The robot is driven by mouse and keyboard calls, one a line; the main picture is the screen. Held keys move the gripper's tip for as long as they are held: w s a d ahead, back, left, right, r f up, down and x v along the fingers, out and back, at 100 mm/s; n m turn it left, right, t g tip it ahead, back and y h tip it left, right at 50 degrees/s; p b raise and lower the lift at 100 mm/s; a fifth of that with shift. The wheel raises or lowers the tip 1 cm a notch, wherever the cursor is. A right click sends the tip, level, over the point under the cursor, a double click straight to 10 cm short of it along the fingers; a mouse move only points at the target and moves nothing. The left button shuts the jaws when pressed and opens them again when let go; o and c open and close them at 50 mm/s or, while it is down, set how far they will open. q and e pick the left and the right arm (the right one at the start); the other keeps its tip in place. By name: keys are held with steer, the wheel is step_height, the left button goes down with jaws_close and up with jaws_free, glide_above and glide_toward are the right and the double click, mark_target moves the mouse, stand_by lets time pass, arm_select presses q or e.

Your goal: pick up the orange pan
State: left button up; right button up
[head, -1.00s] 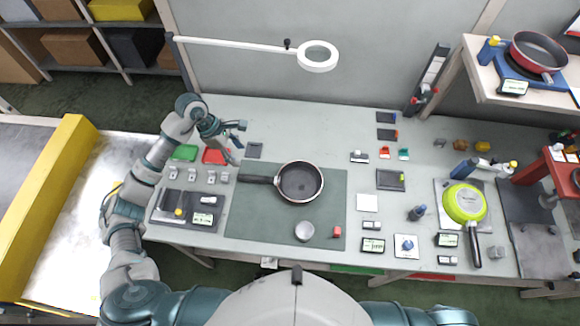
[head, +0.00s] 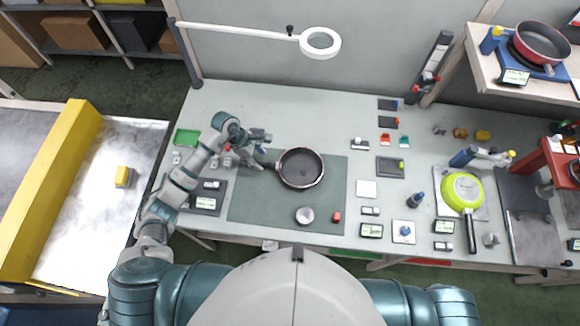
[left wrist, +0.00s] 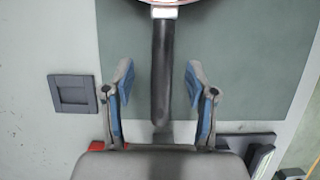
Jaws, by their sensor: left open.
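A dark frying pan (head: 301,169) with a pale rim lies on the green-grey mat (head: 262,209), its handle pointing left. In the left wrist view its dark handle (left wrist: 162,60) runs down from the top edge, where a thin reddish rim shows. I cannot make out clear orange on it. My left gripper (head: 262,143) is over the handle end. In the left wrist view the left gripper (left wrist: 159,68) is open, with one blue-padded finger on each side of the handle and gaps on both sides. My right gripper is out of view.
A lime-green pan (head: 462,188) lies upside down at the right, and a red pan (head: 541,42) sits on a raised shelf. A small round pot (head: 305,215) and red block (head: 337,216) are near the mat's front. A yellow block (head: 123,176) is on the left belt.

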mark_target(262, 164)
arm_select(q)
steer(key=shift+x, duration=1.65)
steer(key=shift+f, duration=0.2)
steer(key=shift+s, duration=0.1)
jaws_close()
